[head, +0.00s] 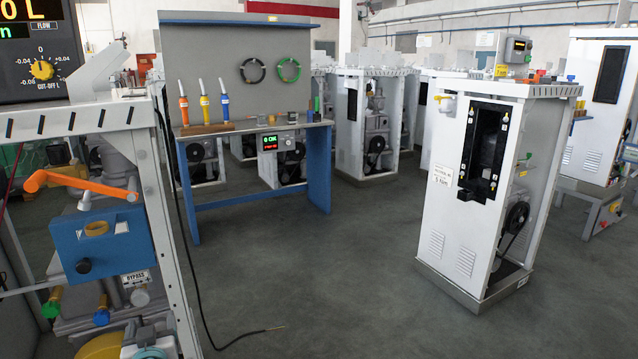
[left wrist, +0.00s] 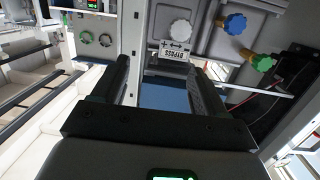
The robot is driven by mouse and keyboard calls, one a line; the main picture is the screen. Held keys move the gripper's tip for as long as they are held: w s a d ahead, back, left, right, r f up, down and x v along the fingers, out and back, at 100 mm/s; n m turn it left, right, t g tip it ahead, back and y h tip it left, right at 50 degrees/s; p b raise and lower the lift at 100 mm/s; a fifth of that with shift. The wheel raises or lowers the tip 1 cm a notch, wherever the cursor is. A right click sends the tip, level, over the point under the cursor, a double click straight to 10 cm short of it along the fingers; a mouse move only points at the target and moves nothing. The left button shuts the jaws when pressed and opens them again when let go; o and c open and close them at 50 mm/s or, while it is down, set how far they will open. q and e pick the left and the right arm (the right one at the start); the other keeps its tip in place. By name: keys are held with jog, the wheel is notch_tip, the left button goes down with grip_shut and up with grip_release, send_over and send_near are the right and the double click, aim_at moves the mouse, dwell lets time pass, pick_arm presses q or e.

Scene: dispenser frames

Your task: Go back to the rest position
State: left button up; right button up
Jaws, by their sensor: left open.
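My left gripper (left wrist: 158,68) shows in the left wrist view as two dark fingers spread apart, with nothing held between them. Beyond the gap is a blue surface (left wrist: 157,97), with an upside-down BYPASS label (left wrist: 180,50) above it. In the head view I cannot make out the left gripper clearly. That view shows a blue box (head: 110,240) with an orange lever (head: 85,185) above it and a black knob (head: 83,266) on its front. The BYPASS label (head: 137,279) is below the box. My right gripper is in neither view.
A dispenser frame's white post (head: 160,215) stands close at left. A black cable (head: 190,270) hangs down to the floor beside it. A blue workbench (head: 245,128) is behind, and a white cabinet (head: 440,245) stands at right. The floor (head: 330,270) between is clear.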

pick_arm(q)
jog(key=s+d+f+m+g+h+p, duration=0.35)
jog(key=s+d+g+h+p, duration=0.35)
jog(key=s+d+p, duration=0.75)
jog(key=s+d+f+g+h+p, duration=0.1)
jog(key=s+d+g+h+p, duration=0.1)
jog(key=s+d, duration=0.3)
jog(key=s+d+f+g+h+p, duration=0.2)
jog(key=s+d+g+p, duration=0.2)
jog(key=s, duration=0.9)
jog(key=shift+s+d+g, duration=0.2)
jog(key=shift+d+g, duration=0.3)
jog(key=shift+g, duration=0.3)
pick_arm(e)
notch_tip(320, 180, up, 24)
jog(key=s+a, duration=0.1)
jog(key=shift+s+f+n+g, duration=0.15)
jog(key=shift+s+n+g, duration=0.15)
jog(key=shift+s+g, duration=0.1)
pick_arm(q)
jog(key=shift+w+f+n, duration=0.1)
jog(key=shift+n, duration=0.15)
jog(key=c, duration=0.6)
jog(key=shift+a, duration=0.1)
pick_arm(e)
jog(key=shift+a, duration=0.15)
